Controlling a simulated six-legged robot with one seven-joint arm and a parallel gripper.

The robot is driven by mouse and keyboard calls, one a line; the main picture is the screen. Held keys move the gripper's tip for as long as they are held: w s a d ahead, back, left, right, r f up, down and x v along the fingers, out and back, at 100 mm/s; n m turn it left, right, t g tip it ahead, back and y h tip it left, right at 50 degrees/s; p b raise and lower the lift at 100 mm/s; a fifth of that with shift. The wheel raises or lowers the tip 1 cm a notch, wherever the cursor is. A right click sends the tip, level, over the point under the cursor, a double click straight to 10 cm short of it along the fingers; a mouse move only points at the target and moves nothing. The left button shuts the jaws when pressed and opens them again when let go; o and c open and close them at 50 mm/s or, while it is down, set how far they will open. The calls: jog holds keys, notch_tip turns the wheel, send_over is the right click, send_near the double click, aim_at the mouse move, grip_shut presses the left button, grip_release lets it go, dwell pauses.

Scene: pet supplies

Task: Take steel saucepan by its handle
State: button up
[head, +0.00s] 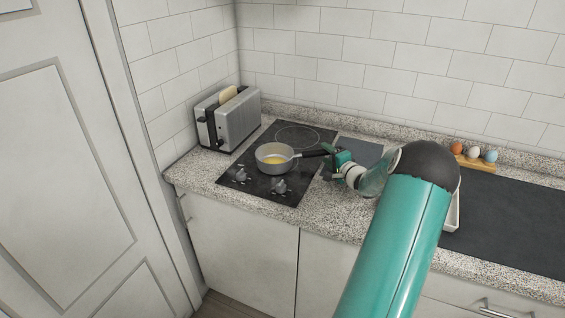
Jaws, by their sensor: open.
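The steel saucepan (261,154) stands upright on the black cooktop (262,186), with something yellow inside. Its dark handle (314,153) points right, toward my gripper. My gripper (328,152) is open at the handle's outer end, with its fingers close around or beside it. I cannot tell whether the fingers touch the handle. My teal arm reaches in from the lower right.
A steel toaster (236,120) with bread stands behind the cooktop at the left. Knobs sit on the cooktop's front. A wooden egg holder (476,163) with 3 eggs and a dark counter area (510,225) lie right. A tiled wall closes the back.

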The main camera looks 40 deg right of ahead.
jog(key=x, duration=0.4)
jog(key=shift+w+f, duration=0.1)
jog(key=shift+w, duration=0.1)
grip_shut()
